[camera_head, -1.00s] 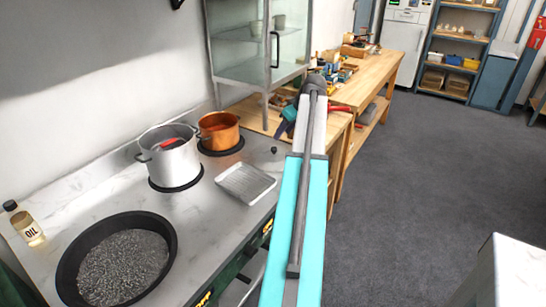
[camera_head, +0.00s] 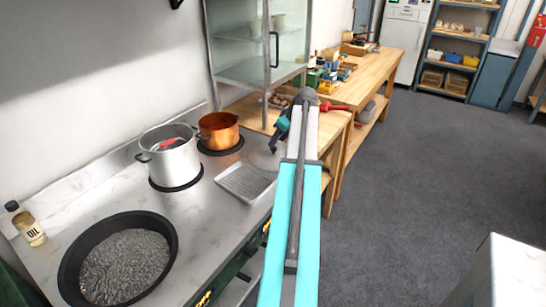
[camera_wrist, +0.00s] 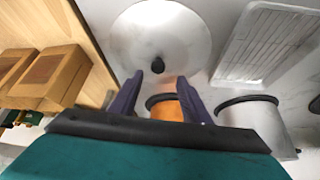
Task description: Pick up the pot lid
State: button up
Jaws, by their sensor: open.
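The pot lid (camera_wrist: 160,30) is a pale, round metal disc with a black knob (camera_wrist: 157,65), lying on the steel counter in the wrist view. In the head view the lid (camera_head: 264,160) is faint against the counter, right of the copper pot, and its knob is hidden by my gripper. My gripper (camera_wrist: 160,90) is open and empty, with its two dark fingers apart. In the wrist view the knob appears between and just beyond the fingertips; I cannot tell the exact gap. In the head view my gripper (camera_head: 275,142) is over the lid area.
A copper pot (camera_head: 218,131) and a silver pot (camera_head: 170,160) stand on burners left of the lid. A perforated tray (camera_head: 244,183) lies in front. A black pan (camera_head: 72,262) and an oil bottle (camera_head: 28,225) are farther left. A glass cabinet (camera_head: 250,70) stands behind.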

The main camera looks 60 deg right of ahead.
aim_at(275, 148)
jog(key=shift+d+p+x, duration=0.2)
jog(key=shift+p+x, duration=0.5)
jog(key=shift+x, duration=1.75)
jog(key=shift+s, duration=0.1)
grip_shut()
